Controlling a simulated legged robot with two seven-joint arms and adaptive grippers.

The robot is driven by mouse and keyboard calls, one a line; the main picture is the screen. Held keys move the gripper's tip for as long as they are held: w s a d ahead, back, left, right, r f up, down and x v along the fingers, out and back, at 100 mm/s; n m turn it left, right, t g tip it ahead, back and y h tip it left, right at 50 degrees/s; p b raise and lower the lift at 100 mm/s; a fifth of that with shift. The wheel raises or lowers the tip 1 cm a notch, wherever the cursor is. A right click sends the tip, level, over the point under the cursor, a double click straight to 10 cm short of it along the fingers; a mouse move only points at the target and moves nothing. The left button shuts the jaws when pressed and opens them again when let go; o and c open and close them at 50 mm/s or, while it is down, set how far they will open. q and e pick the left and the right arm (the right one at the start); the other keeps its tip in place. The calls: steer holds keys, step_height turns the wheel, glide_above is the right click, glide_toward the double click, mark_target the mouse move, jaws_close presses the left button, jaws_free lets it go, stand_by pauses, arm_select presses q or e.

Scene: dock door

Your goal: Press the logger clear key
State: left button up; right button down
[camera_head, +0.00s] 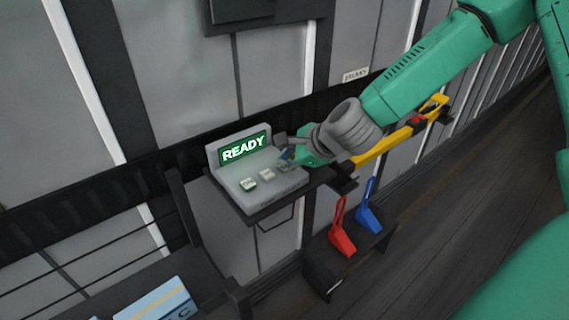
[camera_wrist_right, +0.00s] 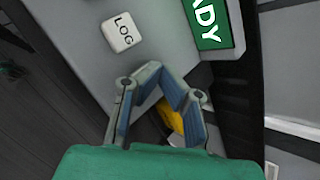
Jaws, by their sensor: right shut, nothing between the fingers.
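The grey logger (camera_head: 282,190) sits on a small dark wall shelf, with a lit green screen (camera_head: 243,148) reading READY. In the right wrist view a white key labelled LOG (camera_wrist_right: 122,32) lies ahead of the fingers; no other key shows there. My right gripper (camera_head: 287,157) is shut and empty at the logger's right end, also seen in the wrist view (camera_wrist_right: 160,72). My left gripper is out of view.
A yellow bar (camera_head: 385,147) with a red part runs along the wall under my right arm. A red-handled (camera_head: 341,236) and a blue-handled piece (camera_head: 368,212) stand on a low dark stand. A blue box (camera_head: 158,302) lies at lower left.

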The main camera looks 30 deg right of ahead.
steer(key=shift+r+p, duration=0.7)
steer(key=shift+r, duration=0.15)
step_height(320, 180, up, 5)
steer(key=p, duration=0.4)
steer(key=shift+p, duration=0.3)
stand_by(0.4)
